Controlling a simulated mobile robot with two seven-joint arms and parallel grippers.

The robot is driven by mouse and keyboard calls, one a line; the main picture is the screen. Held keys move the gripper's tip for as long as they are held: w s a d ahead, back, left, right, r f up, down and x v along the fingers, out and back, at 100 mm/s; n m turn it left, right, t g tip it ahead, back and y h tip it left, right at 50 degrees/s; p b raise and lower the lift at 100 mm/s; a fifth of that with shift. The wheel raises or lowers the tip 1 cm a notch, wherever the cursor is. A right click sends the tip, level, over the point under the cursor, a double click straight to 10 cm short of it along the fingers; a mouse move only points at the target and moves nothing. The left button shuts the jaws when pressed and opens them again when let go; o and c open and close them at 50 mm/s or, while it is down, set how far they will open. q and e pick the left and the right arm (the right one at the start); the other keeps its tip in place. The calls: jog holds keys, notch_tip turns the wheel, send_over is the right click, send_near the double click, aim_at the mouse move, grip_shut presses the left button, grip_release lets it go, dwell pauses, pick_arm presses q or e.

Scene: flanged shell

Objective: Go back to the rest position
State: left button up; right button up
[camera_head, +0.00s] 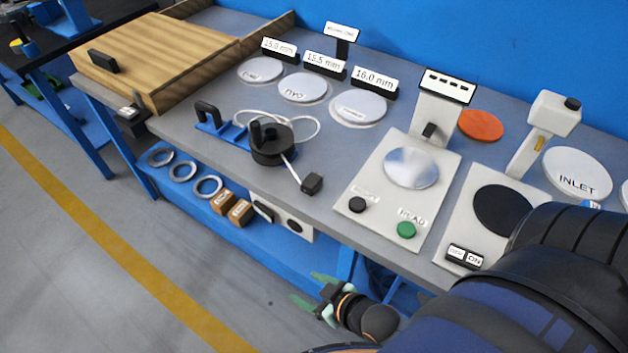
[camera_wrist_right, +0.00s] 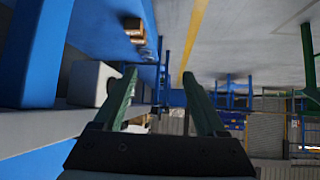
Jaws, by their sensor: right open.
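My right gripper (camera_head: 311,290) shows low in the head view, in front of the workbench and below its top edge. Its green fingers point left, over the floor. In the right wrist view the two fingers (camera_wrist_right: 158,76) stand apart with nothing between them. My right arm fills the lower right corner of the head view and hides part of the bench. My left gripper is not in view.
The workbench (camera_head: 330,205) carries a wooden box (camera_head: 165,50), a black round device (camera_head: 270,150), labelled discs and a panel with a green button (camera_head: 406,230). The blue lower shelf (camera_head: 265,232) holds rings and small boxes. The floor (camera_head: 90,260) at left is clear.

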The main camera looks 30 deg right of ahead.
jog(key=shift+s+r+m+p, duration=0.45)
jog(key=shift+s+p, duration=0.35)
jog(key=shift+p, duration=0.25)
